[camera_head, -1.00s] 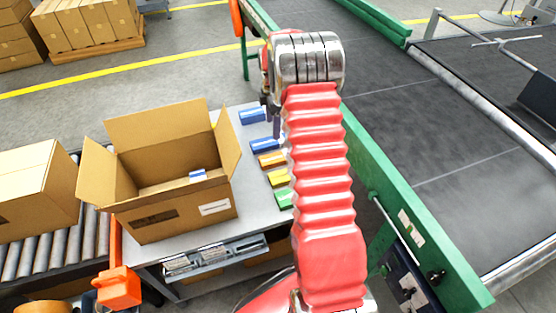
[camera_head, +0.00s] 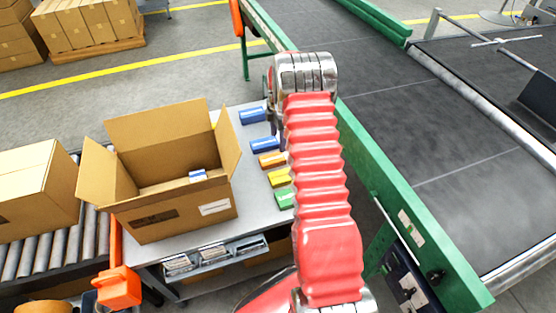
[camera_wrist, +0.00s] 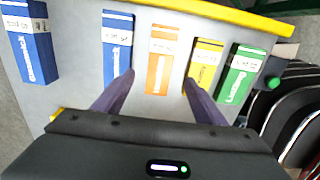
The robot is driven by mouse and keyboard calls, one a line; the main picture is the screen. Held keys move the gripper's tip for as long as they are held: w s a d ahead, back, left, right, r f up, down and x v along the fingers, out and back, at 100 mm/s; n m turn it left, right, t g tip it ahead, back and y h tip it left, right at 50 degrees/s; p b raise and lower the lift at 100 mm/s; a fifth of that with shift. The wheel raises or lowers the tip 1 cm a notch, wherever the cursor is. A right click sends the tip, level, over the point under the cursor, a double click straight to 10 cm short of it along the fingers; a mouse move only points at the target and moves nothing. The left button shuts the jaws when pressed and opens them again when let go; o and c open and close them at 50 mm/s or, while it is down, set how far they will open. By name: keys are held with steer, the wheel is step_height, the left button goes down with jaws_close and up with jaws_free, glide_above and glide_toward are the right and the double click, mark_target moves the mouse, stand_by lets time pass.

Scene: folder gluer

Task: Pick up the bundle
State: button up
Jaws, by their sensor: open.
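Several banded bundles lie in a row on the grey table (camera_head: 255,215). In the wrist view they are a blue bundle (camera_wrist: 30,42) at far left, a second blue bundle (camera_wrist: 117,48), an orange bundle (camera_wrist: 160,60), a yellow bundle (camera_wrist: 205,64) and a green bundle (camera_wrist: 240,72). My gripper (camera_wrist: 158,80) is open and empty. Its fingertips show on either side of the orange bundle, the left one near the second blue bundle and the right one near the yellow. I cannot tell the fingertips' height. In the head view my arm hides most of the gripper.
An open cardboard box (camera_head: 150,222) stands on the table left of the bundles, with a blue-and-white item (camera_head: 198,176) inside. A green-framed conveyor (camera_head: 440,130) runs along the right. A roller conveyor (camera_head: 85,240) with a closed carton (camera_head: 35,190) is at left.

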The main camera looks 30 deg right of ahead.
glide_above(278, 156)
steer(key=shift+s+f, duration=0.1)
steer(key=shift+f, duration=2.2)
steer(key=shift+f, duration=2.6)
steer(key=shift+c, duration=0.6)
steer(key=c, duration=1.1)
